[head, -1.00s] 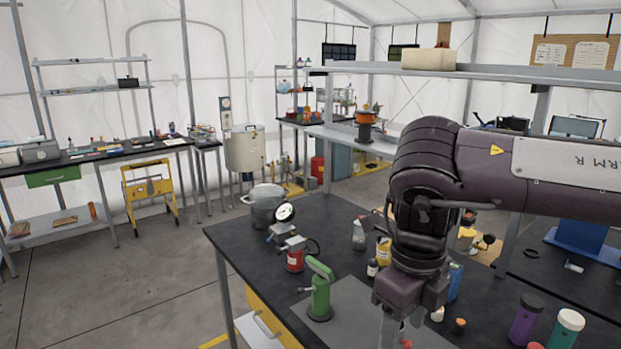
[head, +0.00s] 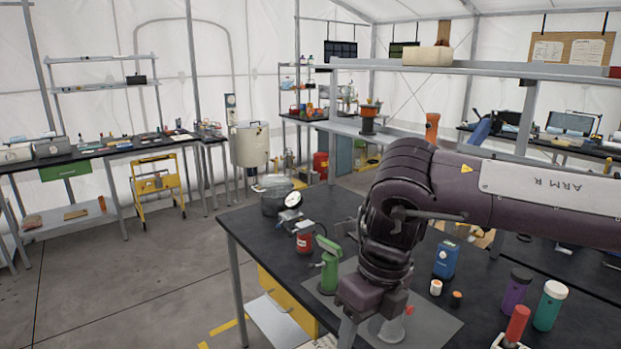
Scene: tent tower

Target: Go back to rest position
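My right arm comes in from the right over the dark workbench (head: 240,222), and its gripper (head: 370,304) points down at the bench's front part. One pale finger shows at the picture's bottom edge. The fingertips are cut off or hidden, so I cannot tell whether they hold anything. A grey cone-like thing (head: 388,329) with a red tip is beside the finger. My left gripper is not in view.
On the bench near my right arm are a green hand tool (head: 329,270), a red can (head: 304,240), a gauge (head: 292,201), a metal pot (head: 272,197), a blue box (head: 446,260), purple (head: 515,290) and teal (head: 550,306) bottles. The floor (head: 150,285) at left is clear.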

